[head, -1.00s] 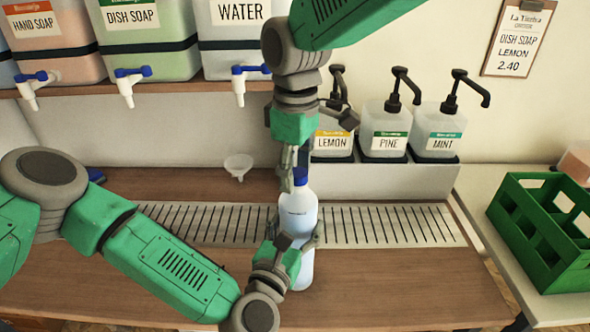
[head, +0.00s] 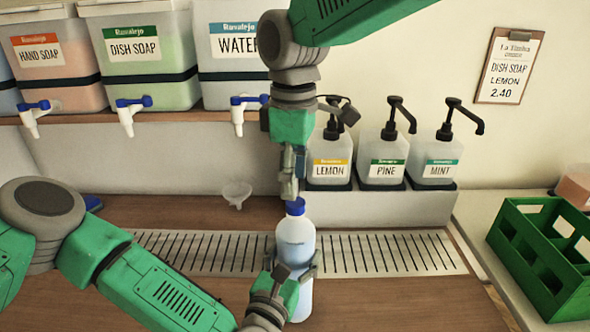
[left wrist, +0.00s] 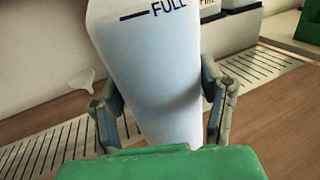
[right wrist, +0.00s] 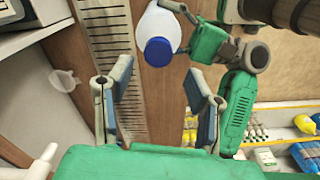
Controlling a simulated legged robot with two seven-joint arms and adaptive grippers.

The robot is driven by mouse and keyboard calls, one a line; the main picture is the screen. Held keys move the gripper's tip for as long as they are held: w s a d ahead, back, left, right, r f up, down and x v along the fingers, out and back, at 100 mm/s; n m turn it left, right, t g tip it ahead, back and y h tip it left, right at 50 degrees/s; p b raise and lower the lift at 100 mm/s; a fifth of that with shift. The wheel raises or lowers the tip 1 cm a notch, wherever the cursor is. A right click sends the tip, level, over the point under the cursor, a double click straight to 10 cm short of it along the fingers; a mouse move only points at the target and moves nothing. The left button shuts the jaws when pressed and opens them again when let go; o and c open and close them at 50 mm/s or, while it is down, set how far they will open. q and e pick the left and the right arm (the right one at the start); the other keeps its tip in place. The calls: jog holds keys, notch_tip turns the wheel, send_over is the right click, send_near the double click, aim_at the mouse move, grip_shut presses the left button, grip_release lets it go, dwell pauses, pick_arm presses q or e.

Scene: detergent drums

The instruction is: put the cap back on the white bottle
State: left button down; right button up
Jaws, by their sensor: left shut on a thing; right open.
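The white bottle (head: 296,245) stands upright over the front part of the slotted drain strip, with a "FULL" mark on its side in the left wrist view (left wrist: 150,70). The blue cap (head: 295,206) sits on top of its neck; I cannot tell whether it is tight. It also shows in the right wrist view (right wrist: 158,51). My left gripper (head: 293,272) is shut around the bottle's lower body from the front. My right gripper (head: 289,190) is open and empty, pointing down just above the cap. In the right wrist view the cap lies beyond its fingertips, apart from them.
A slotted drain strip (head: 390,254) runs across the wooden counter. Pump bottles (head: 382,160) stand in a rack behind on the right. Drums with taps (head: 150,60) sit on a shelf above. A small funnel (head: 238,194) is at the back. A green crate (head: 545,255) is at the right.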

aim_at(296, 201)
jog(key=n, duration=0.2)
jog(key=r+n, duration=0.1)
jog(key=n, duration=0.1)
jog(key=shift+r, duration=0.2)
jog(key=n, duration=0.1)
jog(key=r+n, duration=0.1)
jog(key=n, duration=0.1)
jog(key=shift+w+d+r+n, duration=0.1)
jog(key=shift+d+r+n, duration=0.05)
jog(key=shift+r+n, duration=0.15)
jog(key=shift+f, duration=4.05)
grip_shut()
